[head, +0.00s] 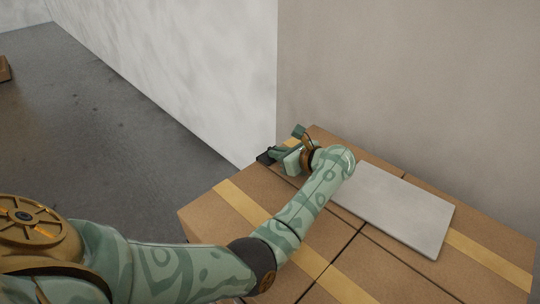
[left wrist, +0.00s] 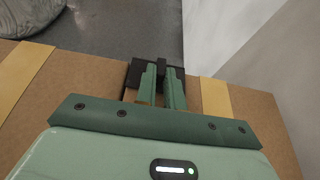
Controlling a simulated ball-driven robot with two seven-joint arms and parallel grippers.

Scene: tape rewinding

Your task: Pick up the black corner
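The black corner (left wrist: 134,74) is a small dark piece at the far edge of the cardboard box top. It also shows in the head view (head: 264,157) at the box's left back edge. My left gripper (left wrist: 162,72) reaches over it, its two green fingers close together with a dark upright part of the corner between them. The fingers look shut on that part. In the head view my left gripper (head: 276,156) is at the corner, and my wrist hides part of it. The corner seems to rest at the box edge. My right gripper is not in view.
Cardboard boxes (head: 225,222) with tan tape strips stand side by side beneath my left arm. A flat light grey panel (head: 405,207) lies on them, right of my wrist. A wall (head: 420,80) rises behind. Grey floor (head: 120,135) is open at left.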

